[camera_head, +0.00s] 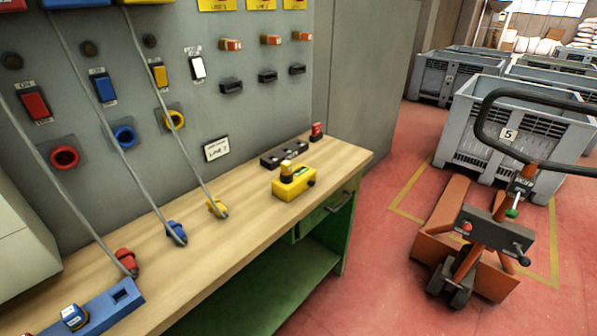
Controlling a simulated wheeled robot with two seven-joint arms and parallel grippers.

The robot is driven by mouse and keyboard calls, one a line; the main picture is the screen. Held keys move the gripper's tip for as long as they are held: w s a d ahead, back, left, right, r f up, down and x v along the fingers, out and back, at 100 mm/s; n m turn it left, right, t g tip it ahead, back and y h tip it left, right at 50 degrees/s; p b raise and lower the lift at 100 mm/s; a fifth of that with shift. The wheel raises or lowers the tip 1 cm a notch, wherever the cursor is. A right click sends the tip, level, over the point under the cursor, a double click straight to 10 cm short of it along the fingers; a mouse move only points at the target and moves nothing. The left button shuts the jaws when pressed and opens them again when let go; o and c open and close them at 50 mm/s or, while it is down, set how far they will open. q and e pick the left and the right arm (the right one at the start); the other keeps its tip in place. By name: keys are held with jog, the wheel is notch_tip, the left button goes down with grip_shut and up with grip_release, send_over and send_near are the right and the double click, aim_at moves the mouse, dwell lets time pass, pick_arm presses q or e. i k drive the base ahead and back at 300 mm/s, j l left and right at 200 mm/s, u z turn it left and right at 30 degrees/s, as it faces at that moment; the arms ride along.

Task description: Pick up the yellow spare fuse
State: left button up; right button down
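A yellow block (293,184) sits on the wooden workbench, right of centre. A small yellow-topped piece (287,169) stands upright on its left part and looks like the yellow spare fuse, though it is too small to be sure. A green patch and a dark knob show on the block's right part. Neither of my grippers is in view, and nothing is seen touching the block.
The workbench (225,225) carries red (125,262), blue (176,233) and yellow (217,208) cable plugs, a black holder (283,154) and a blue tray (105,312). A grey panel (240,115) rises behind. An orange pallet truck (490,240) stands right on red floor.

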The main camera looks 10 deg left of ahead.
aim_at(286, 165)
jog(key=k+j+z, duration=0.1)
jog(key=k+z, duration=0.15)
jog(key=z, duration=0.25)
jog(key=k+z, duration=0.2)
jog(key=z, duration=0.25)
